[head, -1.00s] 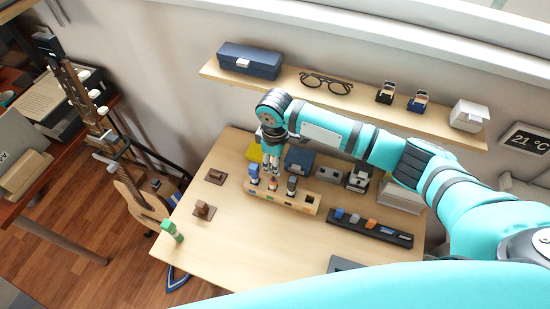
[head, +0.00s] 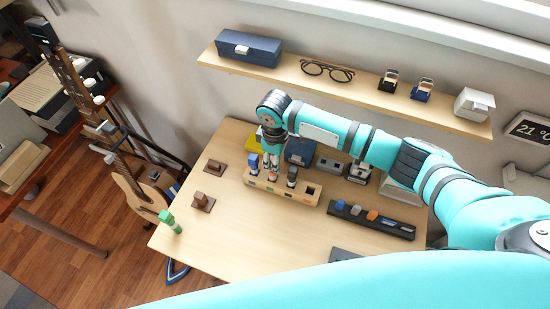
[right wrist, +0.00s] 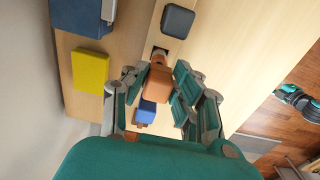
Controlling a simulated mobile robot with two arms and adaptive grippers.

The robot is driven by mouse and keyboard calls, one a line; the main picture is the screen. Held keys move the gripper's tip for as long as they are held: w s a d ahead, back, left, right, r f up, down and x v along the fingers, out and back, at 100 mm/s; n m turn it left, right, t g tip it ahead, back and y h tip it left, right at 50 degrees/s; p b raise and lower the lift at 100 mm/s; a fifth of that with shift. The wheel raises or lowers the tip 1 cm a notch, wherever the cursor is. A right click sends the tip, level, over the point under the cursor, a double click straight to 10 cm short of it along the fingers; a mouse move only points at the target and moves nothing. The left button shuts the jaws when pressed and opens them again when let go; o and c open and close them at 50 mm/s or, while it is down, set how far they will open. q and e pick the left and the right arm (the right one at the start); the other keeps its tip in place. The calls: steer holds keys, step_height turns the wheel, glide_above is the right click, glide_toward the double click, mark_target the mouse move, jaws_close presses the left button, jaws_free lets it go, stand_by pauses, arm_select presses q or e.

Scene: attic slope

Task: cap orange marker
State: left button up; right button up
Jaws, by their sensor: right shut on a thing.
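A pale wooden marker holder (head: 296,195) stands on the desk, with a blue-topped marker (head: 253,161) and a dark grey-topped marker (head: 292,172) upright in it. My right gripper (head: 272,172) is over the holder, between these two. In the right wrist view, the right gripper (right wrist: 157,88) is shut on the orange marker (right wrist: 157,84). The blue top (right wrist: 147,110) and the dark grey top (right wrist: 178,20) show on either side of it. How deep the orange marker sits in the holder is hidden. My left gripper is not in view.
A black tray (head: 400,232) with several small coloured pieces, one orange (head: 372,215), lies right of the holder. A yellow block (head: 253,145) and a dark blue box (head: 299,151) stand behind. Brown stands (head: 202,200) and a green figure (head: 170,220) are left.

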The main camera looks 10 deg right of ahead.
steer(key=shift+f+p, duration=0.25)
steer(key=shift+p, duration=0.1)
stand_by(0.8)
steer(key=shift+p, duration=0.35)
steer(key=shift+f, duration=0.7)
stand_by(1.3)
steer(key=shift+f+p, duration=0.25)
steer(key=shift+p, duration=0.45)
stand_by(1.0)
steer(key=o, duration=0.8)
step_height(320, 180, up, 6)
steer(key=p, duration=0.6)
